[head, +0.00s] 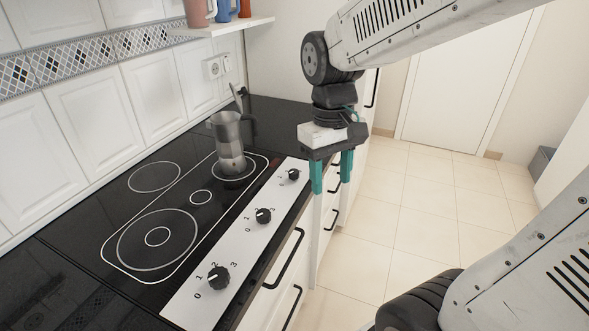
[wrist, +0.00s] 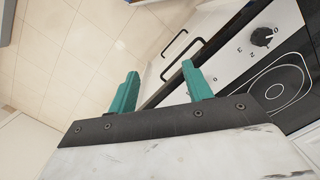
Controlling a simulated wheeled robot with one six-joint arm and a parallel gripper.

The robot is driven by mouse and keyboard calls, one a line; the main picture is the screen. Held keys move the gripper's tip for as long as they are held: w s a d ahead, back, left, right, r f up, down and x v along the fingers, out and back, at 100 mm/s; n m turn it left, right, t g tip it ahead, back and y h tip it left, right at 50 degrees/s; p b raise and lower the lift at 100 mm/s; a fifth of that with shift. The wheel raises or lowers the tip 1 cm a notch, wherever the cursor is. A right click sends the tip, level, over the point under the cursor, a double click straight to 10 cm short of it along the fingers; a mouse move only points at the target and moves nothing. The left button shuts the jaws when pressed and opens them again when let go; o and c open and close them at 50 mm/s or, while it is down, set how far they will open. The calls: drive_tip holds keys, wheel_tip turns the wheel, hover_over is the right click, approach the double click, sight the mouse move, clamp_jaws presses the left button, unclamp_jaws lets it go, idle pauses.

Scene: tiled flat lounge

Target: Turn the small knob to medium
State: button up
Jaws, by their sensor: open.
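Three black knobs sit in a row on the white control strip (head: 240,246) of the hob. The farthest knob (head: 293,174) looks smallest; the middle knob (head: 263,215) and nearest knob (head: 218,278) look larger. Numbers are printed beside them; the farthest knob's setting is too small to read. My gripper (head: 331,184) hangs open and empty, right of the farthest knob and apart from it, fingers pointing down beyond the counter's front edge. In the wrist view its teal fingers (wrist: 160,72) are spread with nothing between. One knob (wrist: 262,36) shows at upper right there; I cannot tell which.
A metal moka pot (head: 229,143) stands on the far burner of the black hob (head: 197,225). Black drawer handles (head: 284,259) stick out from the cabinet front. A shelf (head: 222,29) with cups hangs above.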

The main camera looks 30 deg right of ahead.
sight(295, 171)
drive_tip(key=w+d+f+n, duration=0.1)
drive_tip(key=w+f+n, duration=0.1)
drive_tip(key=w, duration=0.6)
drive_tip(key=w+d+f+n, duration=0.2)
drive_tip(key=w+f+n, duration=0.1)
drive_tip(key=w, duration=0.5)
drive_tip(key=w+d+f+n+t, duration=0.1)
drive_tip(key=w+d+f+n, duration=0.1)
drive_tip(key=w, duration=0.6)
drive_tip(key=shift+d+f+n, duration=0.1)
drive_tip(key=shift+f+n, duration=0.6)
drive_tip(key=shift+n, duration=0.6)
drive_tip(key=shift+w+f+n, duration=0.1)
drive_tip(key=shift+f+n, duration=0.2)
drive_tip(key=shift+f, duration=0.1)
wheel_tip(295, 171, down, 7)
drive_tip(key=shift+r, duration=0.1)
drive_tip(key=c, duration=1)
